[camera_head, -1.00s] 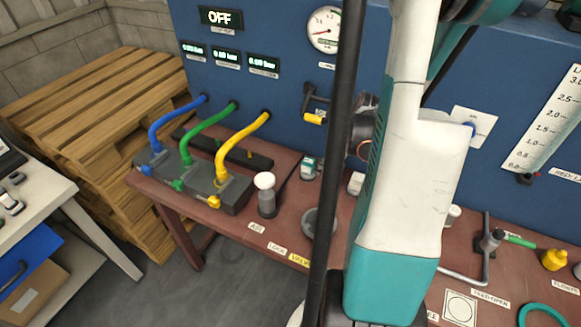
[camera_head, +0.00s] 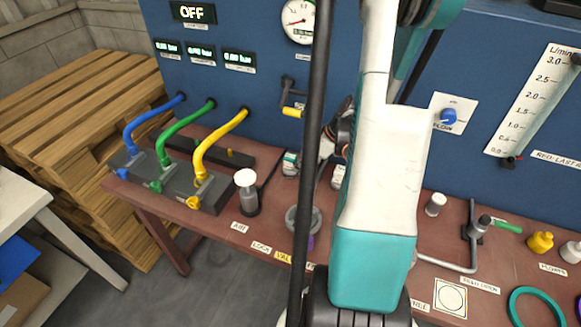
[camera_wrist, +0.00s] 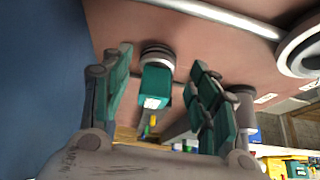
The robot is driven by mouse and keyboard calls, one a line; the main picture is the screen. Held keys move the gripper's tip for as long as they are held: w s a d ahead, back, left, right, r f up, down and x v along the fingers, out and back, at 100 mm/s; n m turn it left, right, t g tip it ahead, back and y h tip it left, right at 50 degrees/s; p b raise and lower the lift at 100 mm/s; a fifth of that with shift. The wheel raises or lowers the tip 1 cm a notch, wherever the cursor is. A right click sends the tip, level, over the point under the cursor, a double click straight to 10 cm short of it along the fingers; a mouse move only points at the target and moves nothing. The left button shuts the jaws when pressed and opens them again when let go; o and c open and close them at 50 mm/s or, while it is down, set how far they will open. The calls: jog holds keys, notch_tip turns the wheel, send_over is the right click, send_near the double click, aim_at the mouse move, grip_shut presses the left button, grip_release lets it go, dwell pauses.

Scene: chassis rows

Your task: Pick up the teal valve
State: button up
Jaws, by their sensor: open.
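The teal valve (camera_wrist: 155,86) shows in the wrist view as a small teal block with a white label and a dark and silver round collar. It lies between the two spread fingers of my gripper (camera_wrist: 163,62), with gaps on both sides. My gripper is open and holds nothing. In the head view my gripper (camera_head: 328,148) is partly hidden behind the arm and a black pole, close to the blue panel. A small teal-and-white item (camera_head: 290,163) stands left of it; I cannot tell whether this is the same valve.
The brown bench (camera_head: 262,222) carries a grey hose block (camera_head: 190,187), a white-topped cylinder (camera_head: 247,193), a metal rod handle (camera_head: 470,245), a yellow fitting (camera_head: 540,242) and a teal ring (camera_head: 537,308). The blue panel (camera_head: 240,90) stands behind. Wooden pallets (camera_head: 80,130) are at left.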

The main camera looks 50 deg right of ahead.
aim_at(292, 157)
jog(key=w, duration=0.2)
jog(key=w+a+b, duration=0.1)
jog(key=w, duration=0.1)
jog(key=shift+w+a, duration=0.2)
jog(key=shift+w, duration=0.15)
jog(key=shift+w+f+b, duration=0.25)
jog(key=shift+f+b, duration=0.15)
jog(key=shift+f, duration=0.15)
jog(key=shift+c, duration=0.6)
grip_shut()
